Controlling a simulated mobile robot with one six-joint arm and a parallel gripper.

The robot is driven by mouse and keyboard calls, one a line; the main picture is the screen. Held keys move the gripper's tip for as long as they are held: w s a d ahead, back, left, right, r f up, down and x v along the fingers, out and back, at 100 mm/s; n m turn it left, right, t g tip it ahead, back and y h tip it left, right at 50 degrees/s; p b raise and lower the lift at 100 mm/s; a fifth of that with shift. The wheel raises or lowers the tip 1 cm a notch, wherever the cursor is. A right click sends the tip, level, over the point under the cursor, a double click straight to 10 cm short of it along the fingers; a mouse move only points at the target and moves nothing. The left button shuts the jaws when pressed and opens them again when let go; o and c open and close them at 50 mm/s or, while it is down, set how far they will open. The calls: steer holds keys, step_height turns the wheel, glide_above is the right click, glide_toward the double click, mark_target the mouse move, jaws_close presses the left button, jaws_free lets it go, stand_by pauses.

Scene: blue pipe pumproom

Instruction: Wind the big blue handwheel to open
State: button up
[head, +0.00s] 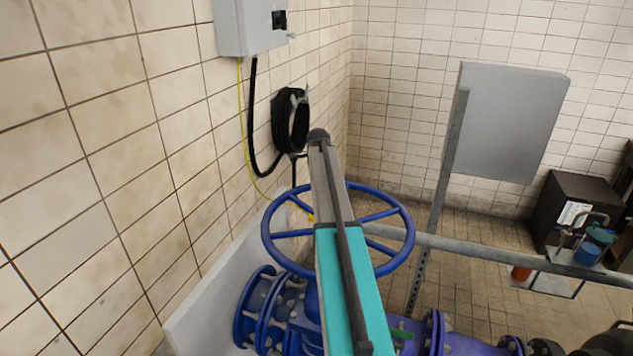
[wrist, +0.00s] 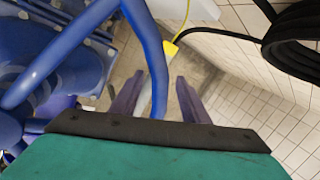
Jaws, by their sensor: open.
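The big blue handwheel (head: 267,237) lies nearly flat above blue pipework, close to the tiled wall in the head view. My arm crosses in front of its middle and hides part of the rim and hub. In the wrist view two blue bars of the handwheel (wrist: 150,42) show, one running down the middle and one to the left. My gripper (wrist: 159,78) is open, with a dark finger on each side of the middle bar. I cannot tell whether either finger touches it. My gripper is hidden in the head view.
Blue flanged pipework (head: 262,310) sits below the wheel. A grey pipe (head: 470,245) runs off right past a post with a grey panel (head: 510,122). A black cable coil (head: 288,122) hangs on the left wall under a grey box (head: 248,25). Floor shows beyond the pipe.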

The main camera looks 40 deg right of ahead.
steer(key=shift+f, duration=0.15)
steer(key=shift+w, duration=0.1)
jaws_close()
steer(key=shift+w, duration=0.15)
